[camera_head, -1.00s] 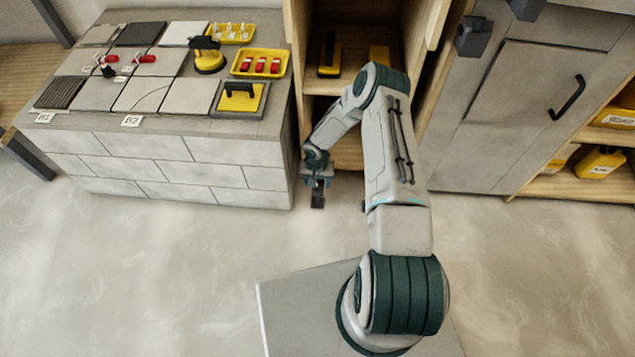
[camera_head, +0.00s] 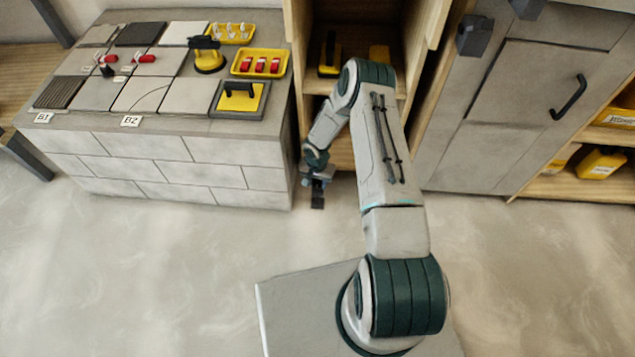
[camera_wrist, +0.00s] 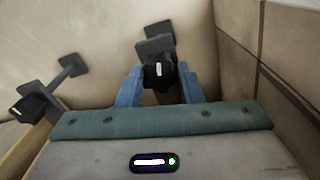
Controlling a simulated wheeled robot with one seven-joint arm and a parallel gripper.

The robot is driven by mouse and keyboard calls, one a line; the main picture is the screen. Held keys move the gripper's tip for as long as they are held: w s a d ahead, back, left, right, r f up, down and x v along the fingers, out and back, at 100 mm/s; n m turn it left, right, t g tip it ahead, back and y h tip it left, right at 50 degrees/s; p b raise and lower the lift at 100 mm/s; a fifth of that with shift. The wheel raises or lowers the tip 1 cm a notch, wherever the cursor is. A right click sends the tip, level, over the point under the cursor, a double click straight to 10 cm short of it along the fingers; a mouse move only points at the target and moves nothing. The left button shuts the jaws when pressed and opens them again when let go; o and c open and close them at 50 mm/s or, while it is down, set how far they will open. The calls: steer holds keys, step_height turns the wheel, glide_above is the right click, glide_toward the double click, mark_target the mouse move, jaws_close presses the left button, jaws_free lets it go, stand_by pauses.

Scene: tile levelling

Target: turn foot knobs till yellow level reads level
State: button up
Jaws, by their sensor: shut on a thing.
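My gripper (camera_head: 316,178) is low at the front of the wooden shelf unit, beside the grey block bench. In the wrist view its blue fingers (camera_wrist: 160,88) are shut on a black foot knob (camera_wrist: 158,74) with a white mark. A grey foot pad (camera_wrist: 160,31) shows beyond that knob. A second black foot knob (camera_wrist: 38,101) stands at the left, apart from the gripper, with its own grey pad (camera_wrist: 73,64). I cannot make out a yellow level or its bubble; a yellow and black item (camera_head: 330,55) stands inside the shelf unit, too small to identify.
The block bench (camera_head: 190,165) is close on the left of my gripper, carrying tiles, yellow trays (camera_head: 260,63) and a yellow suction lifter (camera_head: 208,58). A grey cabinet (camera_head: 520,100) stands at the right. The floor (camera_head: 150,270) in front is clear.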

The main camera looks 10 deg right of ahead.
mark_target(317, 183)
steer(key=m+b, duration=0.1)
steer(key=m, duration=0.3)
steer(key=shift+m+b, duration=0.35)
steer(key=shift+m, duration=1.55)
steer(key=o, duration=1)
steer(key=shift+c, duration=0.2)
step_height(317, 183, up, 14)
steer(key=p, duration=0.5)
steer(key=shift+f, duration=0.15)
